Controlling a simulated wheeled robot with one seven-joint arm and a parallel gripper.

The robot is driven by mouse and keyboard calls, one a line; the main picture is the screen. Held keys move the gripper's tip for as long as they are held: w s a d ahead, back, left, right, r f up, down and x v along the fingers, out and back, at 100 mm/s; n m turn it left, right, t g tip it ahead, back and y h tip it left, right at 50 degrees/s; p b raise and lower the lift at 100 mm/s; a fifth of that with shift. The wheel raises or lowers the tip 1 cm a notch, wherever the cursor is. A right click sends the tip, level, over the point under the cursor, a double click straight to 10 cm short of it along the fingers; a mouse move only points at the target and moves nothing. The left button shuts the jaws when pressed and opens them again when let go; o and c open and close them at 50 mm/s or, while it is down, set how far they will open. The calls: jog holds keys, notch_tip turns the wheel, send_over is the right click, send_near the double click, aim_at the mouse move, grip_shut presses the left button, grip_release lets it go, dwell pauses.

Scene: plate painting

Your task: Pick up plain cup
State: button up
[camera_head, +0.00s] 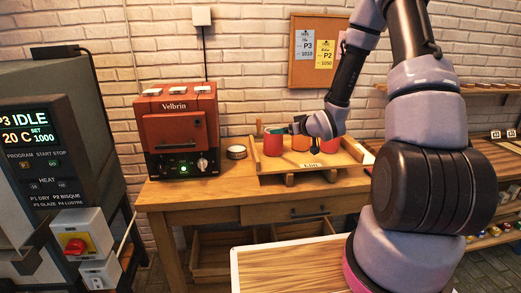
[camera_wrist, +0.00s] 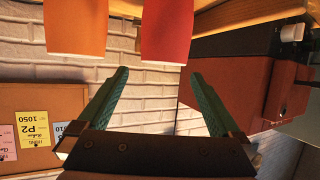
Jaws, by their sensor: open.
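Several cups stand in a row on a wooden tray (camera_head: 350,160) in the head view: a red cup (camera_head: 272,146) at the left, an orange cup (camera_head: 300,143) in the middle and another red cup (camera_head: 330,146) at the right. I cannot tell which is the plain one. The wrist view, which is upside down, shows an orange cup (camera_wrist: 75,28) and a red cup (camera_wrist: 166,32). My gripper (camera_wrist: 158,73) is open with nothing between its teal fingers.
A red Velbrin kiln (camera_head: 178,125) and a small round tin (camera_head: 236,152) stand left of the tray on the wooden table (camera_head: 215,190). A brick wall (camera_head: 250,50) with a cork board (camera_head: 302,75) rises behind. Shelving (camera_head: 495,165) is at the right.

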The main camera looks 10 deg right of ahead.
jog(key=shift+a+x, duration=0.1)
jog(key=shift+x, duration=2.6)
jog(key=shift+a+x, duration=0.15)
jog(key=shift+x, duration=2.55)
jog(key=shift+s, duration=0.15)
jog(key=c, duration=1.3)
